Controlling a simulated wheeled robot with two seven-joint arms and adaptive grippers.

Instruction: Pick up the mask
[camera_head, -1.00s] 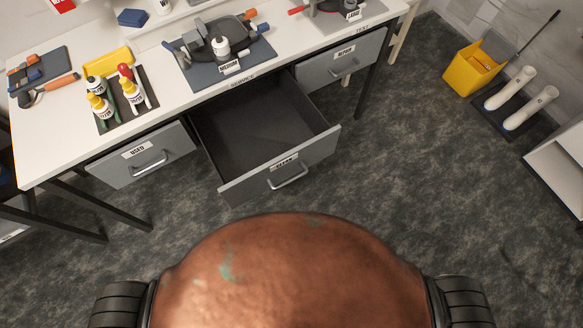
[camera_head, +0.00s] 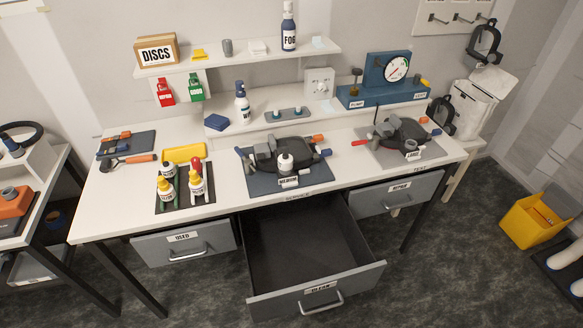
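A dark mask (camera_head: 312,149) with grey parts and orange and blue ends lies on a grey mat (camera_head: 256,183) labelled MEDIUM, mid-bench. A similar dark mask (camera_head: 398,128) lies on another mat (camera_head: 374,155) labelled LARGE, farther right. A dark mask (camera_head: 485,43) hangs on the wall at the upper right, and another dark mask-like item (camera_head: 440,113) hangs below it, partly hidden. Which mask the task means cannot be told. Neither of my grippers is in view.
An empty CLEAN drawer (camera_head: 318,292) stands open below the bench (camera_head: 110,207); the USED drawer (camera_head: 185,246) and REPAIR drawer (camera_head: 397,194) are shut. Bottles (camera_head: 197,182) stand front left. A shelf (camera_head: 240,58) and a gauge box (camera_head: 388,80) are at the back.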

